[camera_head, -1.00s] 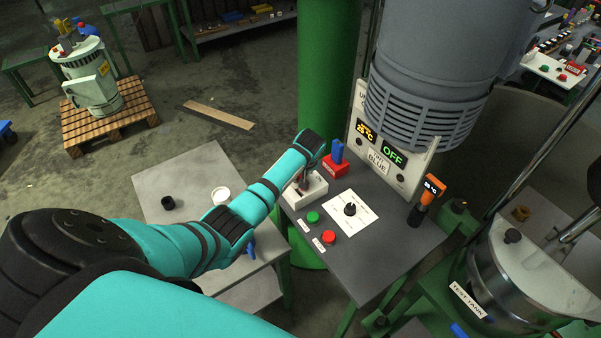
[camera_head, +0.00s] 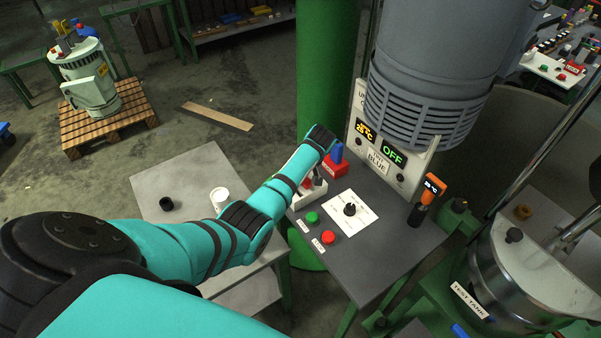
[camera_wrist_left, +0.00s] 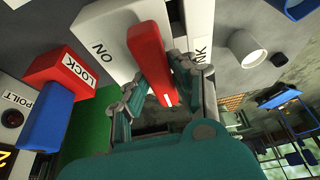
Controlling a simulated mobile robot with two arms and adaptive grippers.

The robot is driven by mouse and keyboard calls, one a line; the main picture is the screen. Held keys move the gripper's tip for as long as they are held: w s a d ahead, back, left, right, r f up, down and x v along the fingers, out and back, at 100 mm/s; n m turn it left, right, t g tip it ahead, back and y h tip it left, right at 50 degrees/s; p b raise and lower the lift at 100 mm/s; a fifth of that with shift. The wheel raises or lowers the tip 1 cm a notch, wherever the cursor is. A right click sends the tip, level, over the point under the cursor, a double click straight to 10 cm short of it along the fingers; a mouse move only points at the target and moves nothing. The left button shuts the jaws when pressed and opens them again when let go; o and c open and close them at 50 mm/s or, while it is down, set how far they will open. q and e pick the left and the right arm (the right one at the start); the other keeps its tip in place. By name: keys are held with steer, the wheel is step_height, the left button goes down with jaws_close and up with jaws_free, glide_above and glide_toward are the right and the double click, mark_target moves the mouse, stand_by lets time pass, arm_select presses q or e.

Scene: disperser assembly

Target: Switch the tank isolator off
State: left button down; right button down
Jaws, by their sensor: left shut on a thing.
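The tank isolator (camera_head: 308,196) is a white box near the far left corner of the grey table, partly behind my left arm. In the left wrist view its white body (camera_wrist_left: 98,28) carries an "ON" label, and a label ending in "NK" is partly hidden. Its red lever (camera_wrist_left: 149,52) sticks out towards the camera. My left gripper (camera_wrist_left: 156,88) is shut on the lever, with fingers on both sides; it also shows in the head view (camera_head: 316,180). I cannot tell the switch position for certain. My right gripper is out of view.
A red LOCK block (camera_head: 334,169) with a blue part (camera_head: 337,152) stands close beside the isolator. Green (camera_head: 312,218) and red (camera_head: 328,237) buttons and a black knob (camera_head: 350,209) lie nearer. A panel (camera_head: 408,180) reading OFF and a green column (camera_head: 325,70) stand behind.

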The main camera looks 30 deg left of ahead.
arm_select(q)
steer(key=c, duration=1.1)
jaws_free()
steer(key=v, duration=1.2)
steer(key=shift+d, duration=0.1)
steer(key=shift+s+f, duration=0.1)
